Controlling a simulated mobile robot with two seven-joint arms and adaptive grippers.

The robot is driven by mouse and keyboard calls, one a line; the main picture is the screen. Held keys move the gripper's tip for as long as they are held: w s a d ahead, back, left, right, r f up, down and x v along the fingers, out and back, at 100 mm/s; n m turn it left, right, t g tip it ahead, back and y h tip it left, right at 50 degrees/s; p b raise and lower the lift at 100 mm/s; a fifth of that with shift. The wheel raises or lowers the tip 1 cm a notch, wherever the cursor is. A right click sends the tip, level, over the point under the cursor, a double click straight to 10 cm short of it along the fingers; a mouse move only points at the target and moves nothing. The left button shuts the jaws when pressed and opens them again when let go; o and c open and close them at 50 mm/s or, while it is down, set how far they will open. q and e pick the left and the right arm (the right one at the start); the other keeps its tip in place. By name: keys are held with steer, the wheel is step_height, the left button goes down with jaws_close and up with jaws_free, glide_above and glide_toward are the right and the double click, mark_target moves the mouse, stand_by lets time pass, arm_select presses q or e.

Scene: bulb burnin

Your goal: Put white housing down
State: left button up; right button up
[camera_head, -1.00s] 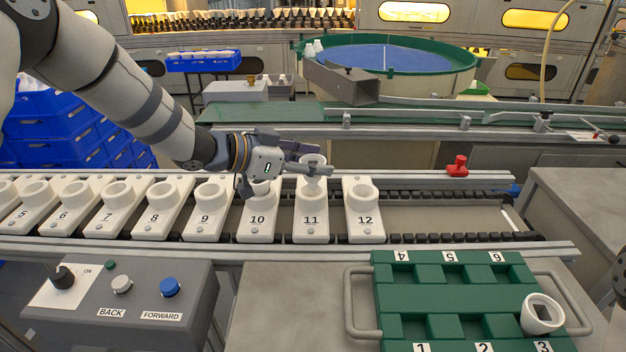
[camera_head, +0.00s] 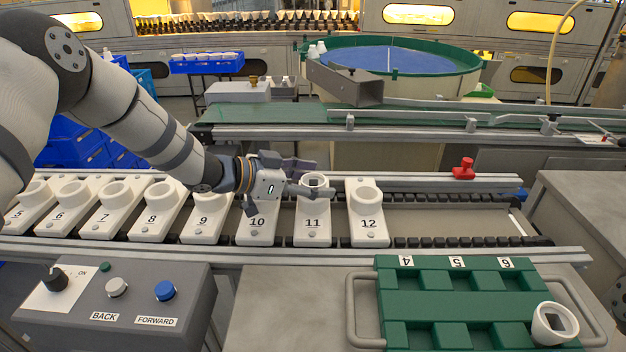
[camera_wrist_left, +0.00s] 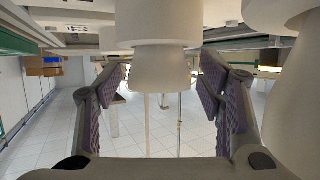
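A white housing (camera_head: 313,181) stands upright, wide end up, at the cup of the white holder numbered 11 (camera_head: 312,227) on the conveyor. In the left wrist view the flared housing (camera_wrist_left: 160,72) sits against the thick white ring of the holder (camera_wrist_left: 160,22). My left gripper (camera_head: 306,177) has one finger behind the housing and one in front. Its purple-padded fingers (camera_wrist_left: 164,85) stand apart from the housing, with a gap on both sides, so it looks open. The lower end of the housing is hidden in the holder. My right gripper is not seen.
Holder 12 (camera_head: 367,223) and holder 10 (camera_head: 257,226) stand close on either side. Another white housing (camera_head: 555,323) lies tilted in the green tray (camera_head: 455,300) at front right. The control box (camera_head: 120,300) is at front left. The conveyor right of holder 12 is bare.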

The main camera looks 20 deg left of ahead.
arm_select(q)
steer(key=p+v, duration=0.2)
steer(key=v, duration=1)
steer(key=shift+r, duration=0.25)
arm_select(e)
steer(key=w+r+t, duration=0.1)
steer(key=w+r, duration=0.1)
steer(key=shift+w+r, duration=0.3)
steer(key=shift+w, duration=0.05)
